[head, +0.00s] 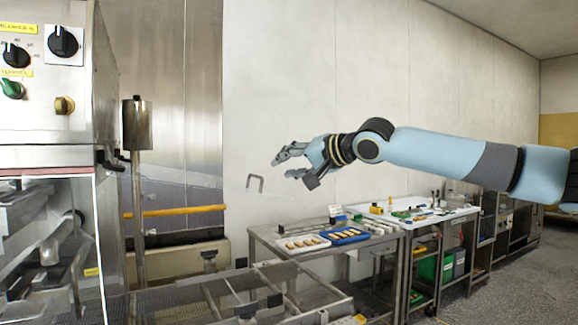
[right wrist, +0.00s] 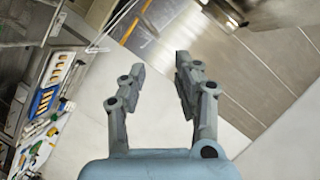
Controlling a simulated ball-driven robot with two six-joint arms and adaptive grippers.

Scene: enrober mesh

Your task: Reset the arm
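My right arm (head: 440,155) reaches in from the right side of the head view, roughly level and in mid-air. Its gripper (head: 283,165) points left, in front of the pale wall and above the tables. In the right wrist view the two fingers (right wrist: 155,80) stand apart with nothing between them. The gripper is open and touches nothing. My left gripper does not show in either view.
A steel machine with a control panel (head: 42,40) stands at the left. A steel frame (head: 220,295) is low in front. A table with a white tray (head: 302,244) and a blue tray (head: 345,236) stands below the gripper. Open air surrounds the arm.

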